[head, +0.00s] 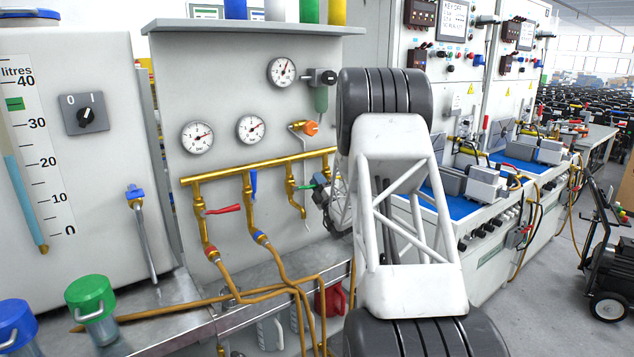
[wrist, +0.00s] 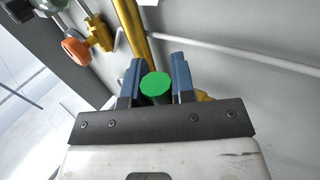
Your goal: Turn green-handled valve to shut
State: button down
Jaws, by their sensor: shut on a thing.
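In the head view my gripper (head: 322,192) reaches in from the right, partly hidden behind my arm. The handle appears to point out towards my gripper. The valve body is mostly hidden by the fingers in the wrist view.
A red-handled valve (head: 223,210) and a blue-handled valve (head: 254,184) stand on branches to the left. An orange knob (head: 310,128) sits above the green handle and also shows in the wrist view (wrist: 76,51). Gauges (head: 251,128) are on the panel.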

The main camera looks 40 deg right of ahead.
jog(key=c, duration=1)
grip_release()
jog(key=shift+o, duration=0.2)
jog(key=shift+f, duration=0.1)
jog(key=v, duration=0.7)
jog(key=shift+s+f, duration=0.2)
jog(key=shift+s, duration=0.15)
